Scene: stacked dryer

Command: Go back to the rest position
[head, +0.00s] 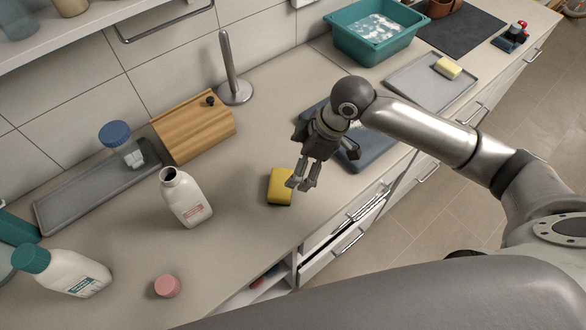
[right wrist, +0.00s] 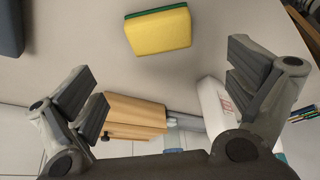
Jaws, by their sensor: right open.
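My right gripper (head: 300,185) is open and empty above the counter, with its fingers pointing down. In the head view its fingertips overlap the right edge of a yellow sponge (head: 281,186) with a dark green layer. In the right wrist view the sponge (right wrist: 159,31) lies on the counter, beyond the open fingers (right wrist: 165,85) and not between them. My left gripper is in neither view.
An uncapped white bottle (head: 186,198), a pink cap (head: 167,286) and a teal-capped bottle (head: 66,272) stand left of the sponge. A wooden box (head: 195,127) and metal holder (head: 232,75) are behind. A teal basin (head: 345,44) is farther back.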

